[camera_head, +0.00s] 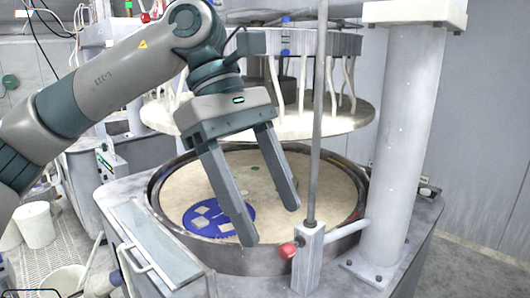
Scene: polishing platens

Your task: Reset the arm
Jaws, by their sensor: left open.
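My left arm comes in from the left, and its gripper (270,222) hangs over the round polishing platen (330,200). The two long fingers point down and stand apart, with nothing between them. A blue disc (233,228) with several pale square pieces lies on the platen, partly hidden behind the nearer finger. I cannot tell whether the fingertips touch anything. My right gripper is not in view.
A raised upper plate (300,122) with hanging white tubes is above the platen. White buckets (36,225) stand at left.

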